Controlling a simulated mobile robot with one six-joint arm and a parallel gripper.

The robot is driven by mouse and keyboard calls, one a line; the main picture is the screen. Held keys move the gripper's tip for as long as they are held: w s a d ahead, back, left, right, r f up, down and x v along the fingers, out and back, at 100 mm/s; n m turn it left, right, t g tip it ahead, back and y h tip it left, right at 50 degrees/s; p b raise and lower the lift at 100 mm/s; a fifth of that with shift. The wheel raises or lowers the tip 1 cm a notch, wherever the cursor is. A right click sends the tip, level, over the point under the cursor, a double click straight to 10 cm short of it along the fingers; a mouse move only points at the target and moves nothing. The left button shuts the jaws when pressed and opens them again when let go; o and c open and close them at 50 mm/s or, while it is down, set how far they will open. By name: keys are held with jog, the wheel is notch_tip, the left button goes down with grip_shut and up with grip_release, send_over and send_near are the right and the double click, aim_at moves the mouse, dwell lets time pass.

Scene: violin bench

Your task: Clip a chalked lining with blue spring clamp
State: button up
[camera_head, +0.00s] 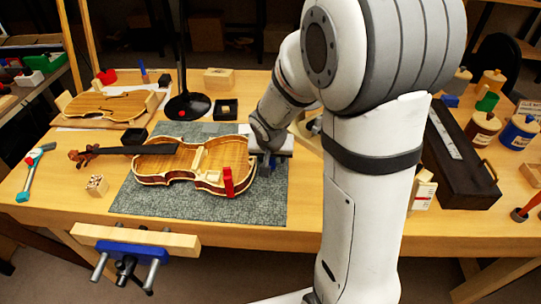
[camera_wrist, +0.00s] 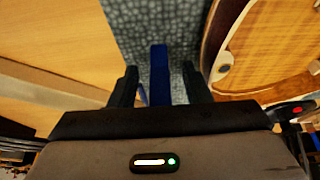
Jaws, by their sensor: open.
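An open violin body (camera_head: 175,168) lies on a grey-green mat (camera_head: 220,209), its bare wooden rim and edges showing. It also shows in the wrist view (camera_wrist: 265,50) on the right. A blue bar-like piece, apparently the blue spring clamp (camera_wrist: 159,65), stands between the two dark fingers of my gripper (camera_wrist: 160,85), over the mat beside the violin. The fingers are open, with gaps visible on both sides of it. In the head view my gripper (camera_head: 270,163) is at the violin's right end, partly hidden by my arm. I cannot make out chalk on the lining.
A red clamp (camera_head: 228,183) sits on the violin's near right rim. A blue vise (camera_head: 125,251) is at the bench front. A second violin plate (camera_head: 108,106), a black lamp stand (camera_head: 187,106) and a small black box (camera_head: 225,109) stand behind. Jars (camera_head: 482,128) stand right.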

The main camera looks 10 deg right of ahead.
jog(key=shift+x, duration=1.15)
grip_shut()
